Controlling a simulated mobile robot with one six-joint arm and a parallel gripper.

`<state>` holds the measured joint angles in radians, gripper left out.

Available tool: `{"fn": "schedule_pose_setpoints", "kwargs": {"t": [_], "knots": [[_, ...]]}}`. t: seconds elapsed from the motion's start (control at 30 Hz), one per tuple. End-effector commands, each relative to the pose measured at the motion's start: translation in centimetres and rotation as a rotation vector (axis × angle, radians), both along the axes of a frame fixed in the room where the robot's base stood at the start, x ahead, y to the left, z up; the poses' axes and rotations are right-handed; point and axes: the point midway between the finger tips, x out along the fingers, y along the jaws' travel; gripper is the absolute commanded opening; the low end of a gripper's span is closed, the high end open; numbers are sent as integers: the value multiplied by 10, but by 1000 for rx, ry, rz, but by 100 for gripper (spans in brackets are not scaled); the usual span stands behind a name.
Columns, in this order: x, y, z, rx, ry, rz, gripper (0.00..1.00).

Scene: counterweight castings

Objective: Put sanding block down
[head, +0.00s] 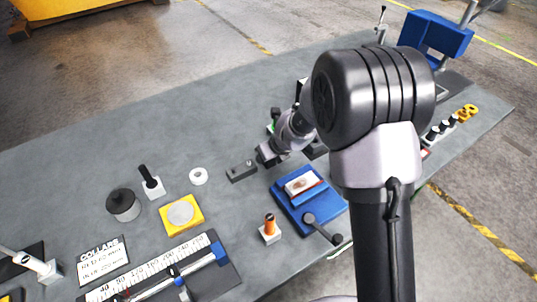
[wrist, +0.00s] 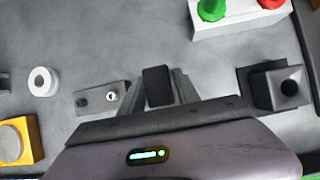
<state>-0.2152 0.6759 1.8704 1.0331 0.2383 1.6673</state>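My gripper (head: 266,158) is low over the middle of the grey table, seen from behind my arm in the head view. In the wrist view its two fingers (wrist: 160,92) are closed on the sides of a dark, rounded block (wrist: 158,77), which appears to be the sanding block. The block is hardly visible in the head view, and I cannot tell whether it touches the table. Just left of the gripper lies a grey bar (head: 241,171) with a dark hole and a bright round spot; it also shows in the wrist view (wrist: 103,97).
A blue fixture (head: 296,213) holding a pale part stands right of the gripper. A white ring (head: 198,176), a yellow block (head: 181,214) and a black-handled stamp (head: 152,181) lie left. A button box (wrist: 238,20) and dark socket block (wrist: 276,88) are nearby.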

Motion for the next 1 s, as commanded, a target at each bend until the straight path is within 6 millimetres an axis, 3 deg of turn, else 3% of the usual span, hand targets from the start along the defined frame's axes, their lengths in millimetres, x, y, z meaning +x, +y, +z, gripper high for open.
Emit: {"fn": "schedule_pose_setpoints", "kwargs": {"t": [0.03, 0.1, 0.27, 0.37, 0.8, 1.0], "knots": [[-8, 1, -10, -3, 22, 6, 54], [-8, 1, -11, -3, 22, 7, 54], [-8, 1, 2, -3, 22, 8, 54], [-16, -5, 22, -2, 19, 6, 54], [-64, -40, 137, 0, 10, 2, 54], [-75, -47, 155, -1, 10, 3, 54]]}}
